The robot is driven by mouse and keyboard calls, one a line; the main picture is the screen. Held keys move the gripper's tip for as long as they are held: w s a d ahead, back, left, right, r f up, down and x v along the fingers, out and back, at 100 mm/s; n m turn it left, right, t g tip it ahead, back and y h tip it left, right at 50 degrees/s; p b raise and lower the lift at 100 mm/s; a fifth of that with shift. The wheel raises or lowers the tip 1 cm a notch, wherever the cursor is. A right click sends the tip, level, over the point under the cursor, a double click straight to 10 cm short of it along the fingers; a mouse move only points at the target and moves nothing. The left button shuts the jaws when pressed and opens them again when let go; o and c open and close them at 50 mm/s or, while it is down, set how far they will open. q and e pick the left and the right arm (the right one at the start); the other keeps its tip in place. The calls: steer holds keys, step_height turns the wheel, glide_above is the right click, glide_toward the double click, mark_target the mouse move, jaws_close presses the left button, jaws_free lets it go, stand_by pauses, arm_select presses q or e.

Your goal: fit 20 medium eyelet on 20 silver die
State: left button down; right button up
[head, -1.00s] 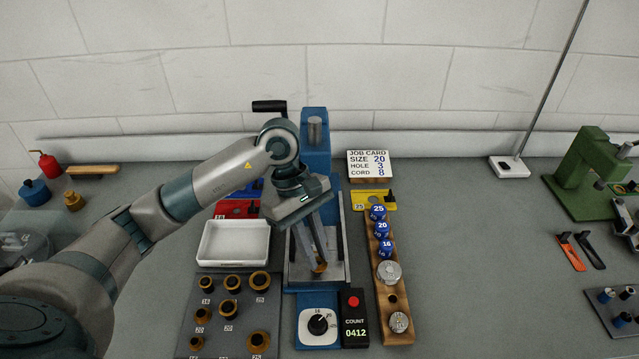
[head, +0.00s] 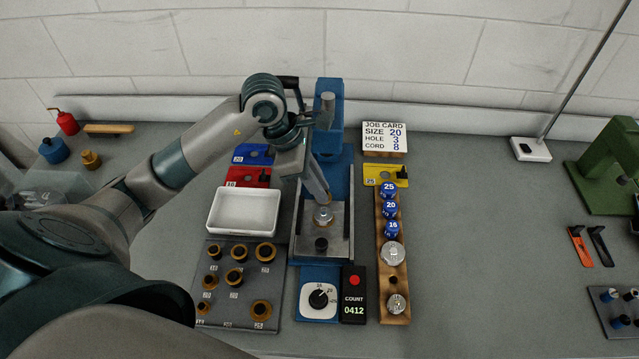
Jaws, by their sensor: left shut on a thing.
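My left gripper (head: 321,203) reaches over the bed of the blue press (head: 338,180), fingers pointing down. It is shut on the eyelet, a small brown-gold ring now mostly hidden by the fingertips. The fingertips are right at a round silver die (head: 323,217) on the press bed; I cannot tell whether the eyelet touches or sits on it. The job card (head: 385,137) reads size 20, hole 3, cord 8. My right gripper is not in view.
A grey board (head: 238,295) holds several brown-gold eyelets in sizes 16, 20 and 25. A white tray (head: 213,224) lies behind it. A wooden rack (head: 394,318) on the right holds blue numbered tools and two silver pieces, with one empty hole.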

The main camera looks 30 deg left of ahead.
mark_target(325, 213)
arm_select(q)
steer(key=shift+f, duration=0.15)
steer(key=shift+f+b, duration=1.4)
steer(key=shift+f, duration=1.1)
steer(key=shift+b, duration=0.35)
steer(key=shift+f+b, duration=0.5)
steer(key=shift+b, duration=0.1)
steer(key=c, duration=1.6)
jaws_free()
